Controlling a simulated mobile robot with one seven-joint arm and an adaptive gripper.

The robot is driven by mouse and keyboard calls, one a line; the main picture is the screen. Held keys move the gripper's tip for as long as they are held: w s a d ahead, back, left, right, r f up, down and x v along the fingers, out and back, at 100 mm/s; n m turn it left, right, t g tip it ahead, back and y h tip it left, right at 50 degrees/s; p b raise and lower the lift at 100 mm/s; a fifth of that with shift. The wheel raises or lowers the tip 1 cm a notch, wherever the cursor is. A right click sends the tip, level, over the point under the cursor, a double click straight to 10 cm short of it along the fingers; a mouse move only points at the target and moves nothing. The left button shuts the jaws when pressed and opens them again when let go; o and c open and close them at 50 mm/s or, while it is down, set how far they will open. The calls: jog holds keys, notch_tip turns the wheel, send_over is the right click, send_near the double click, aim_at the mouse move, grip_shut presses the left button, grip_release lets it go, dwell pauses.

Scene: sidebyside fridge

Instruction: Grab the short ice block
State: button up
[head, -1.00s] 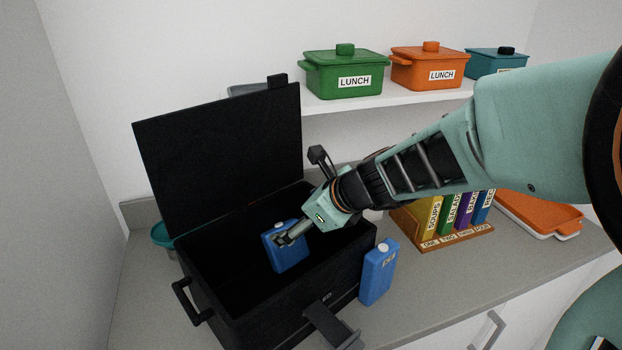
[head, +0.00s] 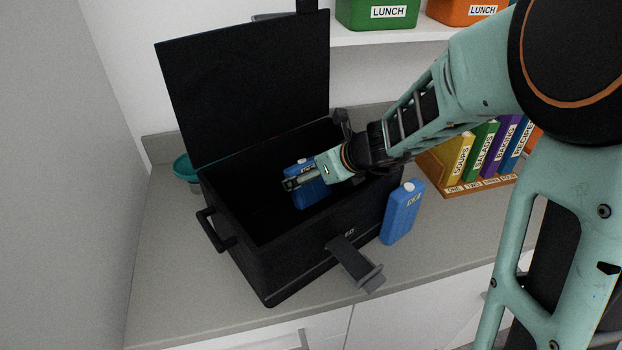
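A blue ice block (head: 311,195) with a small label is inside the open black cooler (head: 290,262), near its back right; it looks the shorter of two. My gripper (head: 289,184) reaches into the cooler from the right and overlaps this block's front, with its fingertips near the block's left edge. Whether the fingers are closed on it or only in front of it cannot be made out. The gripper hides part of the block. A taller blue ice block (head: 402,213) with a white cap stands upright on the counter, right of the cooler.
The cooler's lid (head: 245,85) stands open at the back. A latch (head: 355,264) sticks out in front. A book rack (head: 470,183) stands at right, a teal bowl (head: 184,168) behind left. Green (head: 377,14) and orange (head: 466,10) lunch boxes sit on the shelf. The front counter is clear.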

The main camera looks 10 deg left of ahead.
jog(key=shift+x, duration=1.25)
jog(key=shift+r, duration=0.1)
jog(key=c, duration=1.5)
